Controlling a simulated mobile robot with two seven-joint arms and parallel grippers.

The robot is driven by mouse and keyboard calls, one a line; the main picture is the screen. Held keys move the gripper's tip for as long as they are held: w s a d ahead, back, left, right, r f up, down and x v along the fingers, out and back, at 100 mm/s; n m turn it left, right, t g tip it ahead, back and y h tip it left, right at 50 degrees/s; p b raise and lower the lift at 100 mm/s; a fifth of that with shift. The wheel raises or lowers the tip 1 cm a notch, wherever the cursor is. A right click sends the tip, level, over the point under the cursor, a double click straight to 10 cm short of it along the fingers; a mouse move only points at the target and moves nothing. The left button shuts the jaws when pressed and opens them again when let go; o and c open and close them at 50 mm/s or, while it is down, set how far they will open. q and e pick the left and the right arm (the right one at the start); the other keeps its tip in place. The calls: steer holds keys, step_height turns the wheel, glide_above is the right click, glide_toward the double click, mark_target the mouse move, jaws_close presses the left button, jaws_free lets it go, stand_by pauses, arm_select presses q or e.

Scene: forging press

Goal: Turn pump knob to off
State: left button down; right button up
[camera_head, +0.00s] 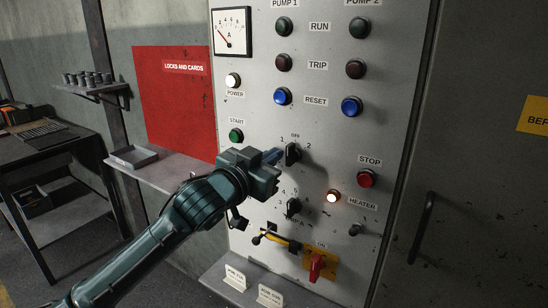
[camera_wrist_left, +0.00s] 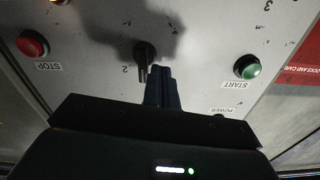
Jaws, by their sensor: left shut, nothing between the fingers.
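The black pump knob (camera_head: 292,154) sits on the grey control panel (camera_head: 325,135), under the label OFF, with 1 to its left and 2 to its right. In the head view its handle looks close to upright. My left gripper (camera_head: 274,156) is shut and empty, its fingertips just left of the knob. In the left wrist view the knob (camera_wrist_left: 145,55) is right beside the shut fingers (camera_wrist_left: 162,75); I cannot tell whether they touch. My right gripper is in neither view.
Around the knob are a green START button (camera_head: 236,135), a red STOP button (camera_head: 366,178), a lit heater lamp (camera_head: 333,196), a lower black knob (camera_head: 293,207) and a red switch on yellow (camera_head: 317,265). A shelf with a tray (camera_head: 134,156) stands left.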

arm_select(q)
steer(key=v, duration=0.8)
stand_by(0.4)
